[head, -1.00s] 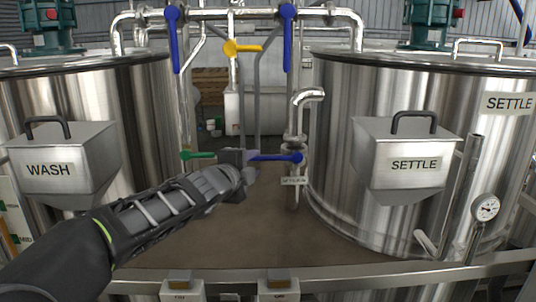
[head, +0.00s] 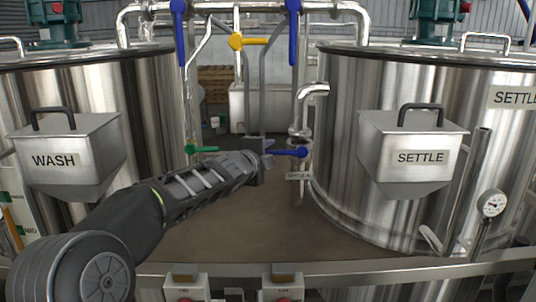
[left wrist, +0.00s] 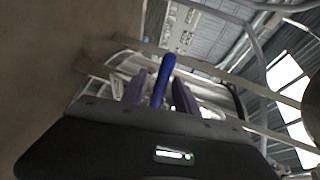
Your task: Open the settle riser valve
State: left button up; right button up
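A blue lever handle (head: 287,152) sits level on the pipe at the left side of the SETTLE tank (head: 340,130), above a small tag (head: 298,176) too small to read surely. My left gripper (head: 266,152) is at the free, left end of this handle. In the left wrist view the blue handle (left wrist: 163,80) lies between the two fingers of my left gripper (left wrist: 159,92), with some space showing on both sides, so the fingers look open around it. The exact contact is hidden. My right gripper is in neither view.
A green lever (head: 202,149) is on the pipe left of my gripper. Higher up are a yellow lever (head: 250,41) and two hanging blue levers (head: 181,30) (head: 293,30). The WASH tank (head: 150,100) stands left. A metal rail (head: 380,270) crosses the front.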

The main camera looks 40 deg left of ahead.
pick_arm(q)
jog(key=shift+c, duration=0.6)
grip_shut()
dwell(0.8)
